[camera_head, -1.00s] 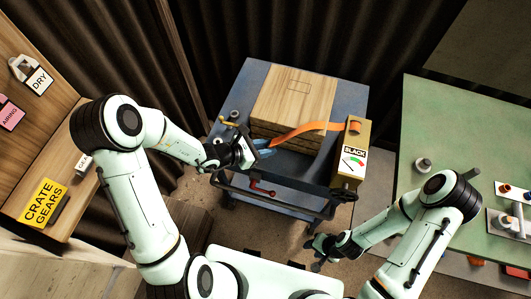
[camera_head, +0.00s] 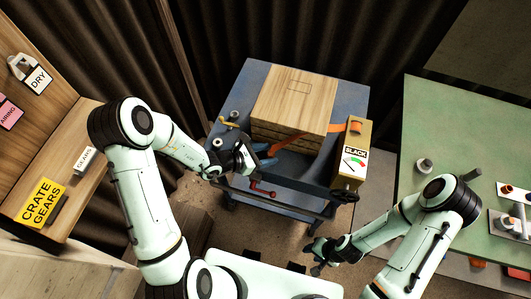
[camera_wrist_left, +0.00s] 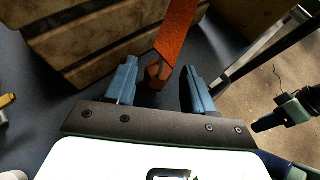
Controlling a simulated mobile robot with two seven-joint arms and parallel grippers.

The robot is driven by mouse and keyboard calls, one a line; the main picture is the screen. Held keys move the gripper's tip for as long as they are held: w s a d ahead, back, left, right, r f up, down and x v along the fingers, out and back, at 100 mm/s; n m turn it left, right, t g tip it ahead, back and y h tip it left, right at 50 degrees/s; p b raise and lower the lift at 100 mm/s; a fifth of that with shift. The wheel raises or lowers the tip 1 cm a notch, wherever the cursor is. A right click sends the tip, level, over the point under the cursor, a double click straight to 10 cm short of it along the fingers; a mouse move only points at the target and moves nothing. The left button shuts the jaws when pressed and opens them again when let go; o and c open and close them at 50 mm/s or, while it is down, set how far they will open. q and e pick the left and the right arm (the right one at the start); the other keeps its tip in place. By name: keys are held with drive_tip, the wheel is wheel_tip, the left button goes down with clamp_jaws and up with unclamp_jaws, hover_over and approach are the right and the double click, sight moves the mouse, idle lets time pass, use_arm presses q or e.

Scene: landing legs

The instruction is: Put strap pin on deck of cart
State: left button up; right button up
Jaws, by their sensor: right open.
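The cart (camera_head: 350,88) has a blue deck carrying a wooden crate (camera_head: 300,100). An orange strap (camera_head: 290,143) runs from the tensioner box along the crate's near side to my left gripper (camera_head: 268,155). In the left wrist view, the strap's orange end piece (camera_wrist_left: 158,72), which looks like the strap pin, is low by the deck (camera_wrist_left: 80,80). It sits between the two blue fingers of my left gripper (camera_wrist_left: 158,88), with gaps visible on both sides. My left gripper is open. My right gripper (camera_head: 317,256) is open and empty, off the cart's near side.
The tensioner box (camera_head: 352,150), labelled SLACK, stands at the cart's right edge. A yellow-handled item (camera_head: 228,124) and a grey knob (camera_head: 235,114) are at the deck's left. A red handle (camera_head: 262,190) is at the cart's front. A green table (camera_head: 440,130) stands right.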

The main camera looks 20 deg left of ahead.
use_arm(q)
drive_tip(key=shift+w, duration=0.1)
drive_tip(key=shift+r, duration=0.2)
drive_tip(key=v, duration=1.1)
drive_tip(key=s+d+f+m+g+y, duration=0.3)
drive_tip(key=s+f+m+g, duration=0.8)
drive_tip(key=s+f, duration=0.5)
drive_tip(key=d+f+m+t+y, duration=0.2)
drive_tip(key=d+f+m, duration=0.1)
drive_tip(key=f+m, duration=0.5)
drive_tip(key=m, duration=0.3)
drive_tip(key=shift+s+d+m, duration=0.2)
drive_tip(key=shift+s+m, duration=0.05)
drive_tip(key=shift+m, duration=0.15)
drive_tip(key=shift+s, duration=0.1)
